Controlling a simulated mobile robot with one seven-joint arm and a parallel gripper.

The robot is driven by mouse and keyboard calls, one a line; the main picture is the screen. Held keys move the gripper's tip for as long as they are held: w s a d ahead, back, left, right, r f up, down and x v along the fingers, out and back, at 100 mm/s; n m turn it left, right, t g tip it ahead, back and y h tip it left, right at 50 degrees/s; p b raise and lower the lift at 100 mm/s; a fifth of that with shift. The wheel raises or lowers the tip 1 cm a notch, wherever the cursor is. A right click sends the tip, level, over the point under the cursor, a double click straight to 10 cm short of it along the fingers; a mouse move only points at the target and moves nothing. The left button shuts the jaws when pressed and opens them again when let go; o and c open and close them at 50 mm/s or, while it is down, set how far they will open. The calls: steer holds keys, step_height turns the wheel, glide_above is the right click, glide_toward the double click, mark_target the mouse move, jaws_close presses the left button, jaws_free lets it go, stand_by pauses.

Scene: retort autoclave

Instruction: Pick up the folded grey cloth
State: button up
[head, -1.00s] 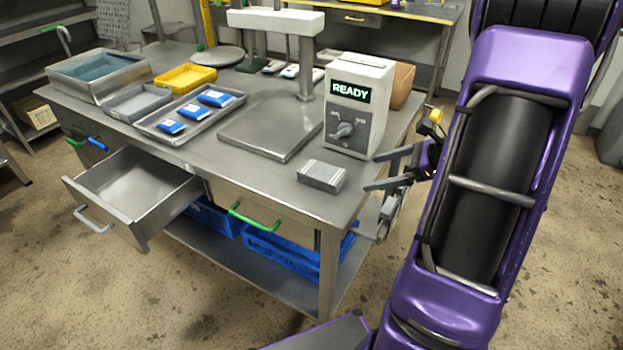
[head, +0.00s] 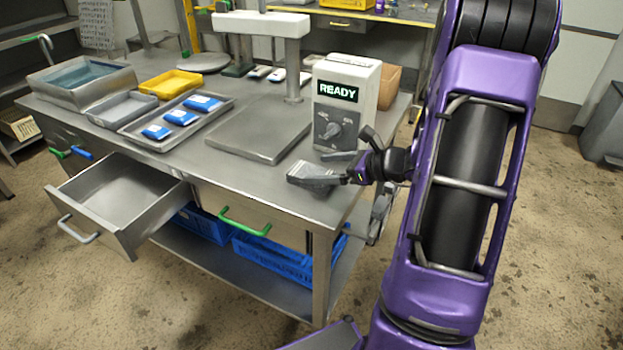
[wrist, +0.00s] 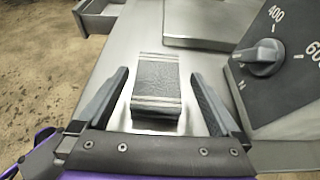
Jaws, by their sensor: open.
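The folded grey cloth (wrist: 157,88) lies on the steel table top near its right front corner, a small flat block with pale stripes at its ends. In the wrist view it sits between the two fingers of my open gripper (wrist: 160,92), with a gap on each side. In the head view my gripper (head: 335,168) is at the cloth (head: 308,174) from the right, and its fingers partly hide it.
The sealer control box (head: 345,100) with a READY display and a knob stands just behind the cloth. A flat steel plate (head: 258,135) lies to the left. An open drawer (head: 120,195) juts from the table front. A tray (head: 150,143) holds blue packets.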

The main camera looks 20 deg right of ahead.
mark_target(302, 170)
steer(key=shift+b+x, duration=0.4)
steer(key=shift+x, duration=2.35)
steer(key=shift+r, duration=0.1)
steer(key=c, duration=1.3)
